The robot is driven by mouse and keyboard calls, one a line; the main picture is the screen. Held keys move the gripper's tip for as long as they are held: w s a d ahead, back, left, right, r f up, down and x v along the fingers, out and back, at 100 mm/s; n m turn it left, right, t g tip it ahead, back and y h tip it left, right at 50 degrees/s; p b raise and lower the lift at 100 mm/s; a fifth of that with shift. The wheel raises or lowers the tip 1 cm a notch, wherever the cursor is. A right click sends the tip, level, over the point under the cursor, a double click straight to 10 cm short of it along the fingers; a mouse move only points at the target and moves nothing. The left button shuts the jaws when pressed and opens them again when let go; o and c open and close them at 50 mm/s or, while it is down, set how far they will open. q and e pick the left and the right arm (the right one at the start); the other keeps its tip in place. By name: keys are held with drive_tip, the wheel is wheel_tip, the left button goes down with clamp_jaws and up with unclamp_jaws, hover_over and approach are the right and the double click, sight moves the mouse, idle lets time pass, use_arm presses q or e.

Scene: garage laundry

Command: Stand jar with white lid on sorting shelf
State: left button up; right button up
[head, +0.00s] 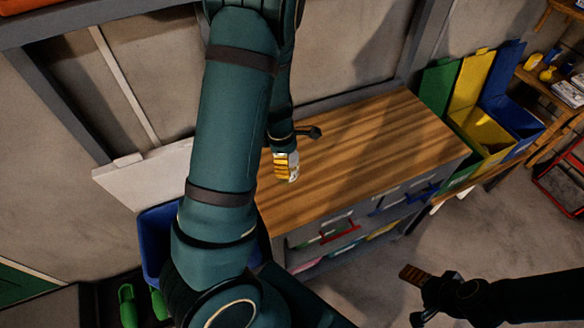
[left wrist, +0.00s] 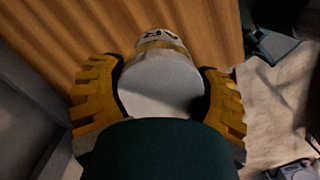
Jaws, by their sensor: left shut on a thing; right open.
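The jar with its pale lid (left wrist: 160,88) sits between the yellow padded fingers of my left gripper (left wrist: 160,100) in the left wrist view. A printed label (left wrist: 160,39) shows at its far end. In the head view my left gripper (head: 284,165) appears over the wooden worktop (head: 365,140), shut on the jar, which is mostly hidden there. I cannot tell the jar's height above the wood. My right gripper (head: 424,296) is open and empty over the floor at lower right. A wooden shelf (head: 548,90) with small items stands at upper right; I cannot tell whether it is the sorting shelf.
Green, yellow and blue bins (head: 484,130) stand past the worktop's right end. Drawers (head: 350,232) are under the worktop. A red frame (head: 566,185) stands at far right. A blue bin (head: 153,240) is left of my arm. Much of the worktop's right part is bare.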

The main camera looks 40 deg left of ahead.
use_arm(q)
drive_tip(key=shift+w+f+b, duration=0.1)
drive_tip(key=shift+f+b, duration=0.75)
drive_tip(key=shift+f, duration=1.9)
drive_tip(key=shift+r, duration=0.1)
drive_tip(key=o, duration=1.3)
drive_tip(key=shift+c, duration=0.2)
